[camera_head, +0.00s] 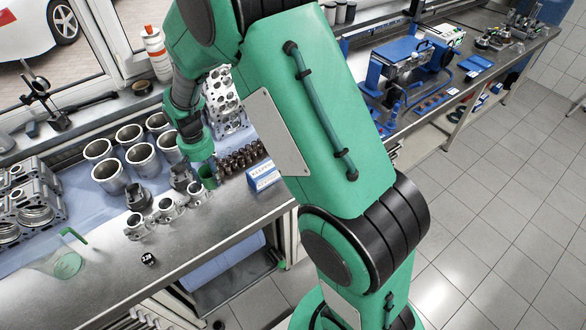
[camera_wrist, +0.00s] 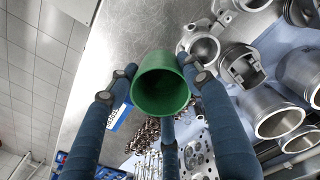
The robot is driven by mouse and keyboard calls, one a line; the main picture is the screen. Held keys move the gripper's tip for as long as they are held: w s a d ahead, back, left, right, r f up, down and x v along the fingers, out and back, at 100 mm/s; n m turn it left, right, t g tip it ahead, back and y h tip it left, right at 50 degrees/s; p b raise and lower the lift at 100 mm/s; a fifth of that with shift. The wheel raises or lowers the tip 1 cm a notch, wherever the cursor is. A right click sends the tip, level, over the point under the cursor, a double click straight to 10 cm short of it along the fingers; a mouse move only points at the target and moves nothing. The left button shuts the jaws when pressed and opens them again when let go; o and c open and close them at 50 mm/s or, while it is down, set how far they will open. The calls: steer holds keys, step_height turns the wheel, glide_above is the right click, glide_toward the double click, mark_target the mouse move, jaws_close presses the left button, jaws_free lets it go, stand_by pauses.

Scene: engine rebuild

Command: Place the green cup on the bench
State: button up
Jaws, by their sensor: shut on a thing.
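The green cup (camera_wrist: 160,86) is held between the fingers of my gripper (camera_wrist: 158,78) in the wrist view, its open mouth facing the camera. In the head view the cup (camera_head: 208,178) shows small below my gripper (camera_head: 199,160), over the grey metal bench (camera_head: 205,232), left of a blue and white box. My gripper is shut on the cup. The gap between the cup's base and the bench top is hard to judge; the base is hidden in the wrist view.
Several metal cylinder liners (camera_head: 110,175) and small housings (camera_head: 138,226) crowd the left. The blue and white box (camera_head: 263,176) and dark small parts (camera_head: 240,158) sit to the right. A small black block (camera_head: 148,258) is near the front edge; bare metal lies around it.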

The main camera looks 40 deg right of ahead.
steer(key=s+d+m, duration=0.3)
steer(key=s+d, duration=0.3)
steer(key=d, duration=0.3)
steer(key=s+d+f+m, duration=0.1)
steer(key=s+d+m, duration=0.1)
steer(key=s+d, duration=0.65)
steer(key=s+d+m, duration=0.3)
steer(key=s+d, duration=0.2)
steer(key=d, duration=0.6)
steer(key=shift+s+a+f+b, duration=0.15)
steer(key=shift+f+b, duration=0.25)
steer(key=shift+f, duration=2.25)
steer(key=w+d, duration=0.2)
steer(key=w, duration=0.2)
steer(key=w+d+f, duration=0.1)
steer(key=w+d, duration=0.1)
steer(key=w, duration=0.3)
steer(key=w+d, duration=0.3)
steer(key=w, duration=0.2)
steer(key=shift+w+f, duration=0.2)
steer(key=shift+f, duration=0.05)
steer(key=shift+f, duration=0.1)
steer(key=shift+f, duration=1.65)
